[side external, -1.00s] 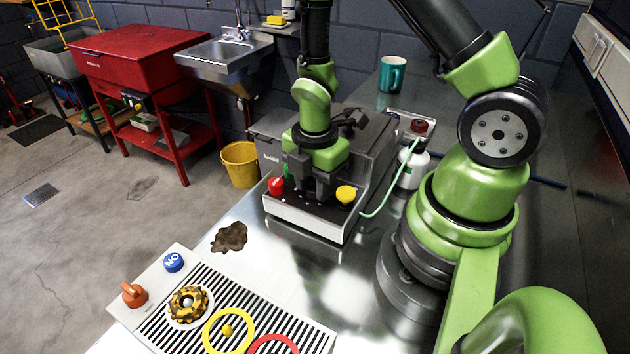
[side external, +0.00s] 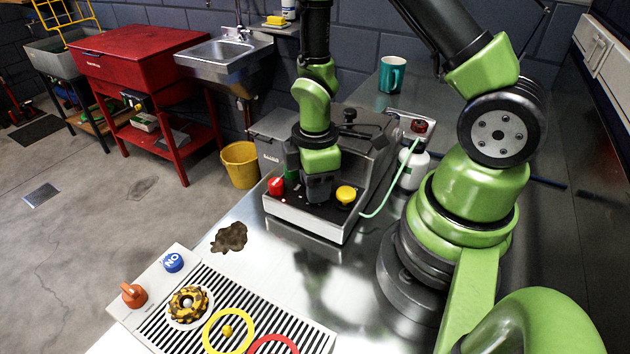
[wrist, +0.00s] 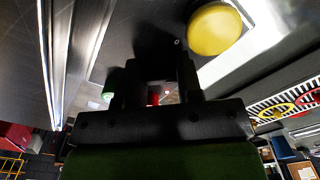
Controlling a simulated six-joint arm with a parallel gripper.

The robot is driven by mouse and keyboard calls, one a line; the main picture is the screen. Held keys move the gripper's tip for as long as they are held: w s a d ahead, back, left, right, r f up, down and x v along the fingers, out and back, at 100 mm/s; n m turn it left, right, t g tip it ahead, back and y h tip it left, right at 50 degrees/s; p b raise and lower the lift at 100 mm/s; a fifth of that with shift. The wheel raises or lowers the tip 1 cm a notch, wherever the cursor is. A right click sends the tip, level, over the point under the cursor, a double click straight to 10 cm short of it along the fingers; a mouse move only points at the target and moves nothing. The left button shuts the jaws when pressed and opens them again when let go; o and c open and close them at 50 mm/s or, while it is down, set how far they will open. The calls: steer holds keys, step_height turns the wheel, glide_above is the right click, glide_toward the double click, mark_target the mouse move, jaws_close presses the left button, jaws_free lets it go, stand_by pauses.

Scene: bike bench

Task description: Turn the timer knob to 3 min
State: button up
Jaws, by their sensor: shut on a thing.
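The grey machine (side external: 375,150) stands on the steel bench with a dark sloping control panel (side external: 290,203). My gripper (side external: 318,192) points down at the middle of this panel, between a red knob (side external: 276,186) and a yellow button (side external: 346,195). It is shut on the timer knob, which its jaws hide in the side view. In the wrist view my gripper (wrist: 155,88) is dark against the panel, and the yellow button (wrist: 215,29) is beside it. The dial marks are not readable, so I cannot tell the knob's setting.
A small bottle (side external: 412,168) with a green hose stands right of the machine, and a teal mug (side external: 391,75) behind it. A brown stain (side external: 230,237) and a slotted tray (side external: 172,327) with rings lie in front. The bench between is clear.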

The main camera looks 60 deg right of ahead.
stand_by(0.4)
steer(key=o, duration=0.6)
steer(key=shift+o, duration=0.2)
step_height(320, 180, up, 10)
steer(key=shift+f, duration=0.1)
steer(key=s+a+r+m+t+y, duration=0.1)
steer(key=s+a+r+m+t, duration=0.1)
steer(key=r+m, duration=0.4)
steer(key=s+a+r+m+t+y, duration=0.1)
steer(key=s+a+r+m+t, duration=0.2)
steer(key=r, duration=0.7)
steer(key=s+m+t, duration=0.2)
steer(key=s+m, duration=0.1)
steer(key=m, duration=0.1)
